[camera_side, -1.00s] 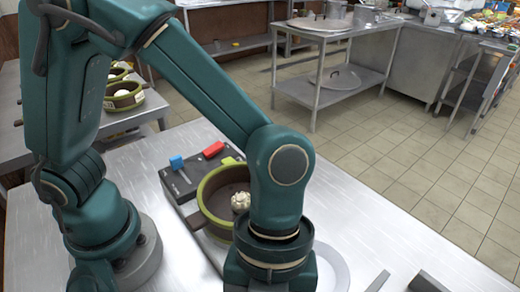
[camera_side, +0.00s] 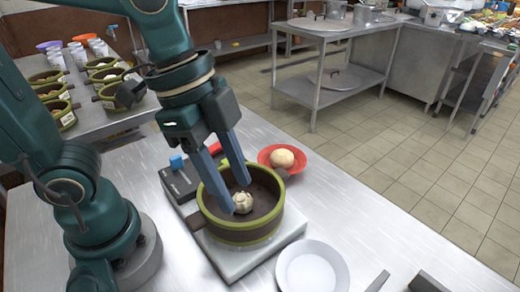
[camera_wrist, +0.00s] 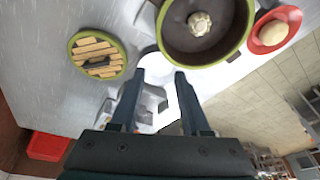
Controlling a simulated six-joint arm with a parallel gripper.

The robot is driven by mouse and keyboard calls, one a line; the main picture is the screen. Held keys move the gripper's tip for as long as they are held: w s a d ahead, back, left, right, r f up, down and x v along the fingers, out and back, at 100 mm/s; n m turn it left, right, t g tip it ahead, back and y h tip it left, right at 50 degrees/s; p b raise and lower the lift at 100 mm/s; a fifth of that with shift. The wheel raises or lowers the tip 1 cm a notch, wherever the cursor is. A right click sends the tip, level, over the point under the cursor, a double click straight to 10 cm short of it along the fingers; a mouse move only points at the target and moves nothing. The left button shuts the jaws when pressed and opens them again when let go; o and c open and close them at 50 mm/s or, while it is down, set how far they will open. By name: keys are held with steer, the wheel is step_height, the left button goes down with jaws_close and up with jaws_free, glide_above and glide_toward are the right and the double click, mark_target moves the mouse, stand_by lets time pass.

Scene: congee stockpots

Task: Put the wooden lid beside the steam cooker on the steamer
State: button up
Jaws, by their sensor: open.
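The wooden lid (camera_wrist: 97,56), pale slats in a green rim with a dark handle, lies on the table in the wrist view. I cannot make it out in the side view. The steamer (camera_side: 245,231), a brown round pot with a green rim, is open with a pale bun (camera_side: 243,202) inside; it also shows in the wrist view (camera_wrist: 225,40). My gripper (camera_side: 236,198) is open and empty, pointing down. In the side view its fingers overlap the pot; in the wrist view (camera_wrist: 160,75) the fingertips appear between lid and pot, beside the pot's rim.
The pot stands on a grey base with a control box (camera_side: 178,181). A red plate with a bun (camera_side: 283,158) is behind it. A white plate (camera_side: 312,270) lies in front right. Several similar pots (camera_side: 62,117) stand on the left rear table. Table right of the pot is mostly clear.

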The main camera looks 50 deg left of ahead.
steer(key=a+n+t+y, duration=0.2)
steer(key=a+n+t, duration=0.1)
steer(key=a+n, duration=0.5)
steer(key=n, duration=0.2)
steer(key=shift+s+f+n, duration=0.3)
steer(key=shift+s+n, duration=0.1)
steer(key=shift+o, duration=0.5)
steer(key=shift+a+f+n+y, duration=0.1)
steer(key=shift+a+n+y, duration=0.25)
steer(key=shift+n, duration=0.25)
